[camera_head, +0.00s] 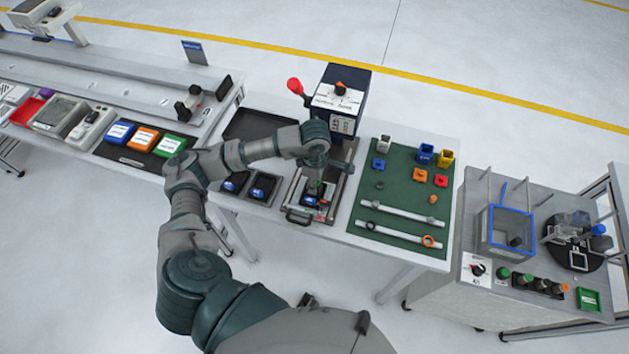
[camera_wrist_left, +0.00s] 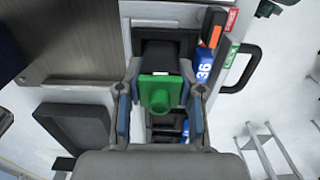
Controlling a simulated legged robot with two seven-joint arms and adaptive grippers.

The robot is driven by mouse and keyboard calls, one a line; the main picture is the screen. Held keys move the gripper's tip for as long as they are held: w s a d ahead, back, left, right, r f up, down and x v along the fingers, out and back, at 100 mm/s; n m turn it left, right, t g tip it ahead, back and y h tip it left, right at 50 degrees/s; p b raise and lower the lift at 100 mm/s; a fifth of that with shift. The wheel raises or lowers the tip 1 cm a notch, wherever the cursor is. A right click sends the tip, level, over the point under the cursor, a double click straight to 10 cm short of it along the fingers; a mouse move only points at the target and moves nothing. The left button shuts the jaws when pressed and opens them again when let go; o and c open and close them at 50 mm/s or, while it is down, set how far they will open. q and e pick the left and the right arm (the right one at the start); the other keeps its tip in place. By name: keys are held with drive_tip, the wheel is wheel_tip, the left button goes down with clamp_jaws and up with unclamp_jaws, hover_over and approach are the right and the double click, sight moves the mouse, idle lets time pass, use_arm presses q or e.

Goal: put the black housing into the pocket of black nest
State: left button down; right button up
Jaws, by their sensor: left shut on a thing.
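My left gripper (camera_head: 314,184) is low over the metal fixture plate in the middle of the table. I cannot tell whether the housing touches the pocket. My right gripper is not in view.
A dark machine with a red-knobbed lever (camera_head: 295,86) stands behind the fixture. Black trays with blue parts (camera_head: 263,187) lie to the left. A green mat (camera_head: 395,205) with small coloured parts and two white rails lies right. The fixture's black handle (camera_head: 299,217) faces the front edge.

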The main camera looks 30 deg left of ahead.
use_arm(q)
drive_tip(key=shift+a+f, duration=0.25)
drive_tip(key=shift+f, duration=0.25)
drive_tip(key=shift+s+d+b, duration=0.1)
drive_tip(key=shift+d+b, duration=0.2)
drive_tip(key=shift+d, duration=0.05)
drive_tip(key=c, duration=1)
unclamp_jaws()
drive_tip(key=o, duration=0.3)
drive_tip(key=shift+a+f, duration=0.1)
drive_tip(key=shift+a, duration=0.05)
drive_tip(key=shift+o, duration=0.2)
drive_tip(key=shift+w, duration=0.2)
wheel_tip(320, 180, up, 12)
